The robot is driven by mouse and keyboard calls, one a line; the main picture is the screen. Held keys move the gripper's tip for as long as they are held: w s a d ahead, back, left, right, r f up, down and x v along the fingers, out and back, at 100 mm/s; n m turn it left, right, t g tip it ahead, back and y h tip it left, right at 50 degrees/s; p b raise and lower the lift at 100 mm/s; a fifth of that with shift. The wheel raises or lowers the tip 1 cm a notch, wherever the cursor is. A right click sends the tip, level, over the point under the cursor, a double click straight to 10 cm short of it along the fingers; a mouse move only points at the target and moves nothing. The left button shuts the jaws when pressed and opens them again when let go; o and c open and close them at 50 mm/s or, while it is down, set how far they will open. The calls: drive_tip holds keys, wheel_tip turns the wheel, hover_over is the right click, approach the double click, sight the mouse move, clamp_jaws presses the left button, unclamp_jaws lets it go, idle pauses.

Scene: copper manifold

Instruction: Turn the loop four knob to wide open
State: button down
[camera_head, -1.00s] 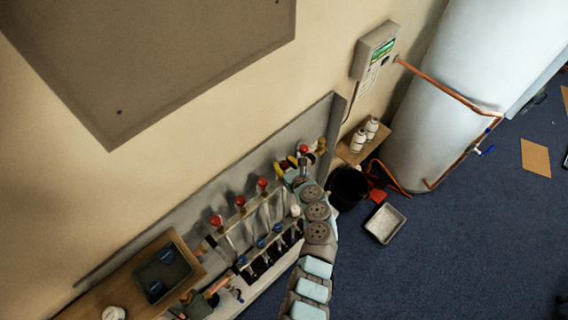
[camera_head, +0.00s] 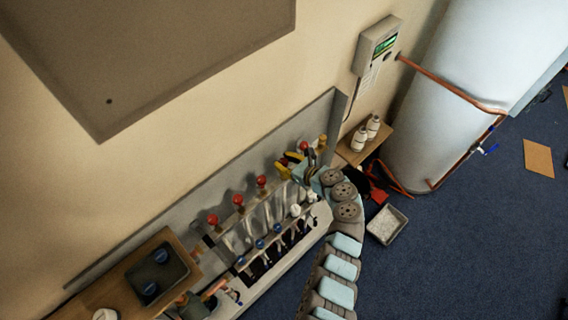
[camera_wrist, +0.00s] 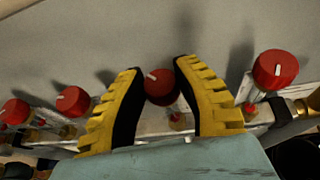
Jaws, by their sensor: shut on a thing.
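A row of red round knobs runs along the top of the manifold in the head view, with blue handles below. My gripper (camera_head: 290,166) with yellow fingers is at the right part of the row, and in the wrist view its fingers (camera_wrist: 160,80) are shut on one red knob (camera_wrist: 159,87), taken as the loop four knob. A short pale mark shows on its cap, tilted. In the head view this knob is hidden by my fingers. Another red knob (camera_wrist: 275,70) stands free to the right, and a neighbouring red knob (camera_wrist: 73,101) stands free to the left.
The manifold stands against a grey backboard (camera_head: 338,110). A wooden board with a dark tray (camera_head: 165,272) is at the left end. White bottles (camera_head: 366,133) stand on a small shelf at right, with a grey tray (camera_head: 386,224) on the floor. The blue floor is open at right.

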drive_tip(key=shift+f+n+g+y+b, duration=0.25)
drive_tip(key=shift+n+g+y+b, duration=0.85)
drive_tip(key=shift+b, duration=0.85)
drive_tip(key=shift+n+g, duration=0.4)
drive_tip(key=n+g+b, duration=0.1)
drive_tip(key=b, duration=0.4)
drive_tip(key=shift+n+g+y, duration=0.3)
drive_tip(key=n+g+b, duration=0.2)
drive_tip(key=b, duration=0.9)
drive_tip(key=shift+g+y, duration=0.3)
drive_tip(key=shift+g, duration=0.1)
drive_tip(key=n+g+b, duration=0.1)
drive_tip(key=b, duration=0.6)
drive_tip(key=shift+r+n+b, duration=0.1)
drive_tip(key=shift+n+b, duration=0.2)
drive_tip(key=shift+r, duration=0.1)
drive_tip(key=c, duration=0.7)
unclamp_jaws()
drive_tip(key=shift+r, duration=0.15)
